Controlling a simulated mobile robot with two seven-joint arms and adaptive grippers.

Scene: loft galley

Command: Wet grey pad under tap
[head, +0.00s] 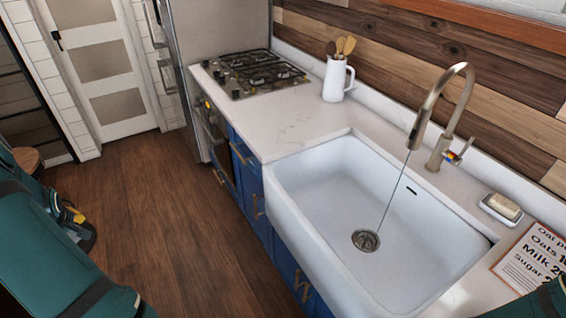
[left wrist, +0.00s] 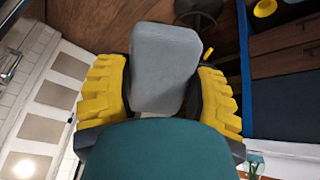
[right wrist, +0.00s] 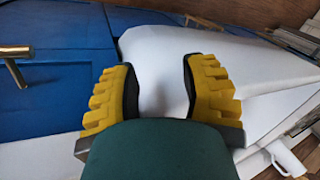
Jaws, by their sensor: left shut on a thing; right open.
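The grey pad (left wrist: 166,70) is a flat rounded block between the yellow fingers of my left gripper (left wrist: 165,85), which is shut on it. In the head view my left gripper (head: 76,214) is at the left, over the wooden floor and away from the sink; the pad cannot be made out there. The bronze tap (head: 445,112) arches over the white sink (head: 298,195). A thin stream of water (head: 392,193) runs from its spout to the drain (head: 366,240). My right gripper (right wrist: 160,88) is open and empty, and the head view does not show its fingers.
A soap dish (head: 501,209) with a bar and a printed list card (head: 535,262) lie right of the sink. A white jug (head: 337,80) with wooden utensils and the gas hob (head: 253,72) stand further back. The counter left of the sink is clear. A round stool (head: 27,159) is at the far left.

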